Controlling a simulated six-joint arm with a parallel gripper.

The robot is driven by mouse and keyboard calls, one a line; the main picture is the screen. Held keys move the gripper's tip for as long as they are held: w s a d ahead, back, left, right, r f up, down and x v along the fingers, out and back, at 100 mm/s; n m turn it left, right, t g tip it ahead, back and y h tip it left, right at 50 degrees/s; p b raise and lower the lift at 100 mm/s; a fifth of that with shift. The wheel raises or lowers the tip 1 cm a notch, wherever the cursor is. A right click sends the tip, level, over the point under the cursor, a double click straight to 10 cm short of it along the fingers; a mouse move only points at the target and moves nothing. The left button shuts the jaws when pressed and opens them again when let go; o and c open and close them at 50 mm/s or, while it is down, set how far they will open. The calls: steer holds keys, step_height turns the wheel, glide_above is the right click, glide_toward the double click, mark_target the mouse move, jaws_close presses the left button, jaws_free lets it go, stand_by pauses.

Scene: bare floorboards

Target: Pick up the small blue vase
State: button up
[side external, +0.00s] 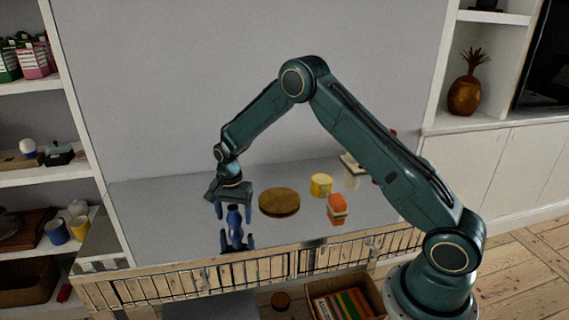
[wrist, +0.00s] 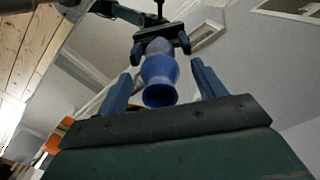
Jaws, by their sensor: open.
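The small blue vase (side external: 233,214) stands on the shiny grey top of the cabinet, near its front left part. My gripper (side external: 235,218) points down over it, with one finger on each side. In the wrist view the vase (wrist: 160,80) shows its round mouth toward the camera and lies between the two open fingers of my gripper (wrist: 161,71). Gaps show between the vase and both fingers. The vase's base is hard to make out against its reflection in the shiny surface.
Right of the vase are a round brown-gold disc (side external: 279,200), a yellow mug (side external: 321,185), an orange and white item (side external: 337,208) and a pale box-like item (side external: 352,163). A shelf unit (side external: 35,175) stands at the left. The top left of the vase is clear.

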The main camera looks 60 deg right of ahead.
mark_target(233, 207)
steer(key=c, duration=1.1)
steer(key=shift+r, duration=0.15)
step_height(233, 207, up, 20)
stand_by(0.6)
